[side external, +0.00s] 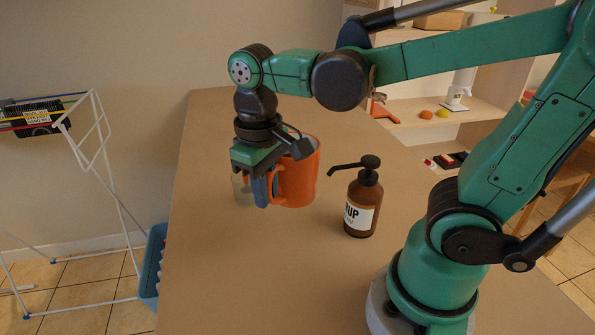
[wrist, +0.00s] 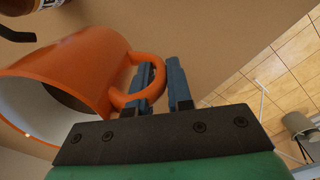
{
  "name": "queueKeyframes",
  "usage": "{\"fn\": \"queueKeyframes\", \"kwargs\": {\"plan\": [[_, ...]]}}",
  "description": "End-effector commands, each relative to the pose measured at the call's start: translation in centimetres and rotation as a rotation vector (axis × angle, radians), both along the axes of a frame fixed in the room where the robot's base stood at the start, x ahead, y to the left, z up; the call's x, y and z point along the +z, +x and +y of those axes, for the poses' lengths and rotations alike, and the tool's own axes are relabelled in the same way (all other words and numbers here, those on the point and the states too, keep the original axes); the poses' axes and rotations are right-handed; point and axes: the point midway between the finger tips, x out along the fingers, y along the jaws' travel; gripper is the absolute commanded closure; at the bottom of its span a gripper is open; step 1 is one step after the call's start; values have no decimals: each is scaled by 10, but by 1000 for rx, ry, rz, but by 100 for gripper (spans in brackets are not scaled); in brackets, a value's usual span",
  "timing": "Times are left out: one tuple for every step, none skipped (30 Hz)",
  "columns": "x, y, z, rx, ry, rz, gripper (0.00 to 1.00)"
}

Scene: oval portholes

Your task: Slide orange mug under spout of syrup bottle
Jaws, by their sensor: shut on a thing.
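The orange mug (side external: 299,180) is near the table's middle in the side view, left of the syrup bottle. It looks upright; whether its base touches the table is unclear. My gripper (side external: 254,192) is at its left side, shut on the handle (wrist: 153,73). In the wrist view, the mug (wrist: 85,62) fills the left, its pale inside partly dark. The brown syrup bottle (side external: 364,190) stands upright with a black pump. Its spout (side external: 346,165) points left toward the mug, with a gap between them. Only part of the bottle (wrist: 42,4) shows in the wrist view.
The tan table (side external: 230,270) is clear in front of the mug and between mug and bottle. My arm's base stands right of the bottle. A white drying rack (side external: 95,150) and blue bin (side external: 153,262) stand beyond the left edge. Shelves (side external: 485,107) are behind.

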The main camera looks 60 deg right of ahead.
Motion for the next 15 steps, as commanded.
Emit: {"fn": "queueKeyframes", "kwargs": {"plan": [[-11, 1, 0, 0, -1, 0, 100], [-17, 1, 0, 0, -1, 0, 100], [-24, 1, 0, 0, -1, 0, 100], [-29, 0, 0, 0, -1, 0, 100], [-33, 1, 0, 0, -1, 0, 100], [-38, 1, 0, 0, -1, 0, 100], [-41, 2, 0, 0, -1, 0, 100], [-44, 1, 0, 0, -1, 0, 100], [-47, 1, 0, 0, -1, 0, 100], [-49, 1, 0, 0, -1, 0, 100], [-51, 1, 0, 0, -1, 0, 100], [-53, 1, 0, 0, -1, 0, 100], [-54, 1, 0, 0, -1, 0, 100], [-55, 1, 0, 0, -1, 0, 100], [-57, 1, 0, 0, -1, 0, 100]]}}
